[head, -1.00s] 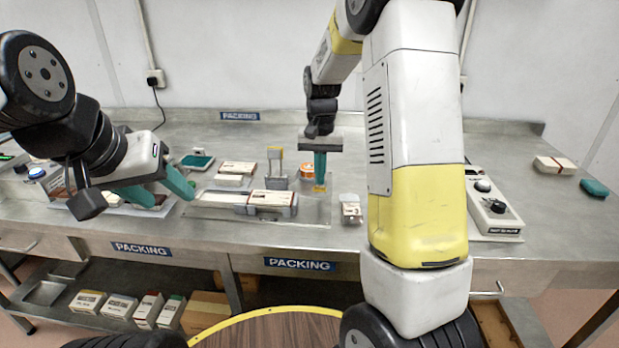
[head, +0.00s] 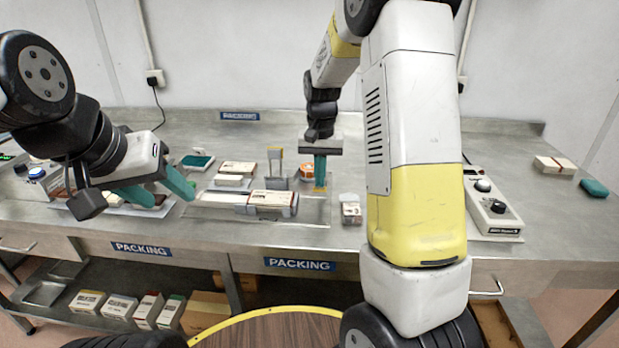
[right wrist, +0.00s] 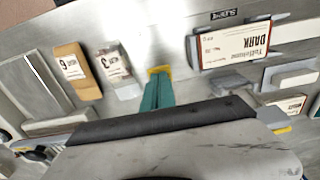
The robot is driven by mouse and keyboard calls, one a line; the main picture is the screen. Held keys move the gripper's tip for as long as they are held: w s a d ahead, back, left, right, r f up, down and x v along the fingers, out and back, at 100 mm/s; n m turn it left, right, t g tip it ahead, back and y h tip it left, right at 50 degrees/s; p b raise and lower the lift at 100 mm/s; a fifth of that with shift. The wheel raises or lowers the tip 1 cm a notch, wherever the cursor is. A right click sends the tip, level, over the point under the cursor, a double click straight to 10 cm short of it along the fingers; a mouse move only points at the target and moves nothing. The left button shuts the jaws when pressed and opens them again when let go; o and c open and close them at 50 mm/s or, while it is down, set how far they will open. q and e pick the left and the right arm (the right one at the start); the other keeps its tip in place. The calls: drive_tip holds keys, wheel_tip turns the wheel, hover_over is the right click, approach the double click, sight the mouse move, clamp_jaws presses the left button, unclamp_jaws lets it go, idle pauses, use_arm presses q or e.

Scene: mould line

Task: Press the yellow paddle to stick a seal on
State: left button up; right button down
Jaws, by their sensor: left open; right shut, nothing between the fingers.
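The yellow paddle (head: 319,189) is a small flat piece low on the bench, and it also shows in the right wrist view (right wrist: 158,70). My right gripper (head: 320,183) is shut and empty, with its green fingers pointing down over the paddle. The fingertips cover part of it, and I cannot tell whether they press it. A white carton (head: 270,199) lies in a grey holder to the left of the paddle; its label reads DARK in the right wrist view (right wrist: 235,50). My left gripper (head: 165,190) is open and empty over the bench at the left.
A small box (head: 351,209) lies right of the paddle. A control box (head: 492,208) stands further right. Cartons fill the shelf below.

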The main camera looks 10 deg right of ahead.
drive_tip(key=shift+f, duration=2.45)
drive_tip(key=shift+r, duration=5.05)
drive_tip(key=shift+s+r, duration=0.1)
drive_tip(key=s+r+n+t, duration=0.1)
drive_tip(key=s+r+t, duration=0.1)
drive_tip(key=s, duration=0.6)
drive_tip(key=s+a+r+n+t+y, duration=0.1)
drive_tip(key=s+r+t, duration=0.1)
drive_tip(key=s+r, duration=0.3)
drive_tip(key=s+a+r+n+t+y, duration=0.1)
drive_tip(key=s+r+t, duration=0.1)
drive_tip(key=s, duration=0.9)
drive_tip(key=shift+r+n, duration=0.4)
drive_tip(key=shift+r, duration=0.35)
drive_tip(key=shift+a, duration=0.1)
